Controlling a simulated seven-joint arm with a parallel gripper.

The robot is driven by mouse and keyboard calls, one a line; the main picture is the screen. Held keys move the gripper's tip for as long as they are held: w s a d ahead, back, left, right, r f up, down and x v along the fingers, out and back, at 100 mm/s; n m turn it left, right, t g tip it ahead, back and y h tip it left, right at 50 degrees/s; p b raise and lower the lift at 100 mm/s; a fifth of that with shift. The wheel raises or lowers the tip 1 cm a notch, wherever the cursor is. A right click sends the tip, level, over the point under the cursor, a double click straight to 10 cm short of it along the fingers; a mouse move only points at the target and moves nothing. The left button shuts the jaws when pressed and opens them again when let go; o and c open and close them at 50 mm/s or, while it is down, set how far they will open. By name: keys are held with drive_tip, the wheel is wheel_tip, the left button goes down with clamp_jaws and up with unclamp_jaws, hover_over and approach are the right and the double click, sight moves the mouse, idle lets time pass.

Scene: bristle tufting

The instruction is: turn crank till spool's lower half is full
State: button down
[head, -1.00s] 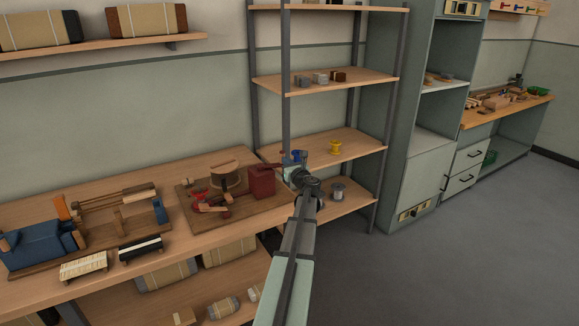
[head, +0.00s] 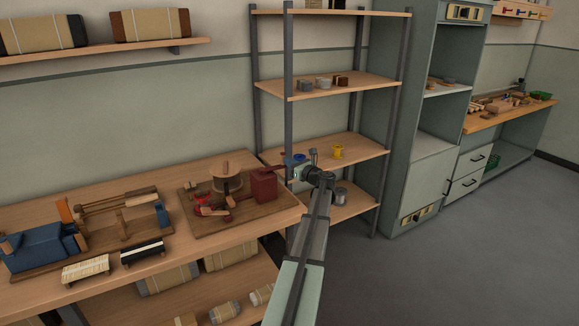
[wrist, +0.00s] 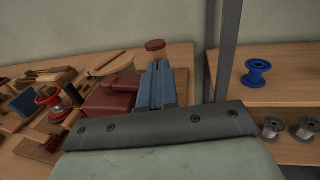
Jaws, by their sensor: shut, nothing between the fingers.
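The winding board (head: 237,222) lies at the right end of the bench. It carries a wooden drum (head: 227,184), a dark red box (head: 264,188) and a small red spool (head: 200,199), partly hidden by wooden parts. In the wrist view the red spool (wrist: 48,96) is at the left, too small to judge its fill. A red-brown crank knob (wrist: 155,46) shows just beyond my fingertips. My gripper (wrist: 158,68) is shut and empty, right of the red box; it also shows in the head view (head: 290,172). I cannot tell whether it touches the knob.
A shelf rack stands right of the bench, with a blue spool (wrist: 256,72), a yellow spool (head: 337,151) and grey spools (wrist: 272,127). Its post (wrist: 224,50) is close to my gripper's right. A blue machine (head: 40,247) and brushes (head: 142,251) occupy the bench's left.

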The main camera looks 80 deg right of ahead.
drive_tip(key=w+d+n+t+y, duration=0.3)
drive_tip(key=w+d+n+y, duration=0.2)
drive_tip(key=y, duration=0.3)
drive_tip(key=shift+w+d+n, duration=0.4)
drive_tip(key=shift+w+d, duration=0.45)
drive_tip(key=shift+d, duration=0.05)
drive_tip(key=s+d, duration=0.4)
drive_tip(key=s, duration=0.9)
drive_tip(key=shift+s+d, duration=0.15)
drive_tip(key=shift+d, duration=0.05)
idle(0.4)
